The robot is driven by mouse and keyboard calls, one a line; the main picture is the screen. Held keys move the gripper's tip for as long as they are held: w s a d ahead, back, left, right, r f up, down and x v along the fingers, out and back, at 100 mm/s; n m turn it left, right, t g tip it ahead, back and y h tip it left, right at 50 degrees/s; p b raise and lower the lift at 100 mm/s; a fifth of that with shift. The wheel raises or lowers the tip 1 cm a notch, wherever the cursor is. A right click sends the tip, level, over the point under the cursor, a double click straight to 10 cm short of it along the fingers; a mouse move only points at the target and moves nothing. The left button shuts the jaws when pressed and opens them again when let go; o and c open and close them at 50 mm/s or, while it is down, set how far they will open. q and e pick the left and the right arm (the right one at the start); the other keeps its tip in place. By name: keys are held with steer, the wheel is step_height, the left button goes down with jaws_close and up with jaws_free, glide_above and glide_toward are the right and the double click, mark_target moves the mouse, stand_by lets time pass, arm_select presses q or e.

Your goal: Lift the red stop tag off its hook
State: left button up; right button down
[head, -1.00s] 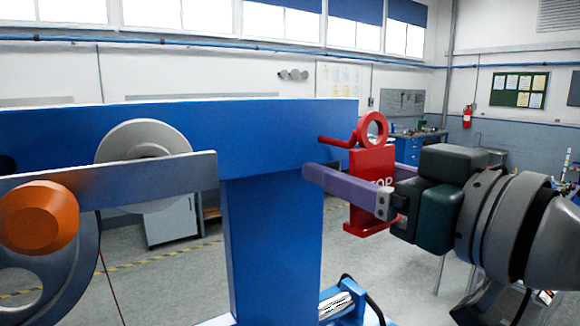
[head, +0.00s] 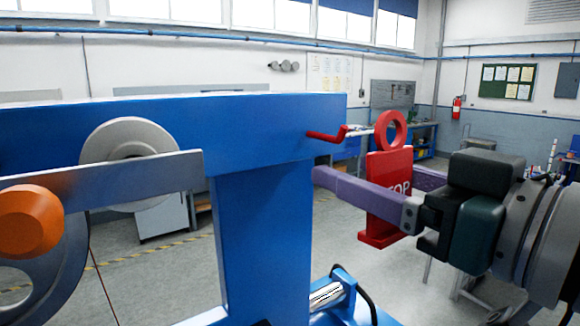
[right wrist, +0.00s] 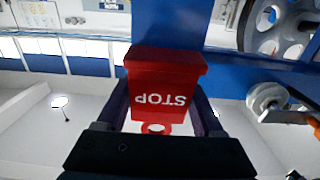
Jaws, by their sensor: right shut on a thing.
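The red stop tag (head: 388,190), a block with white lettering and a ring on top, is upright between the purple fingers of my right gripper (head: 352,187). The gripper is shut on the tag's body. The red hook (head: 327,136) sticks out from the right end of the blue beam. The tag's ring (head: 391,131) is to the right of the hook's upturned tip, with a gap between them. In the right wrist view the tag (right wrist: 162,85) appears upside down between both fingers. My left gripper is not in view.
The blue beam (head: 250,125) and its post (head: 262,240) stand left of the tag. A grey pulley (head: 125,140), a flat grey arm (head: 130,178) and an orange knob (head: 30,221) are farther left. The space above the tag looks free.

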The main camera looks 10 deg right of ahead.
steer(key=shift+v, duration=1.3)
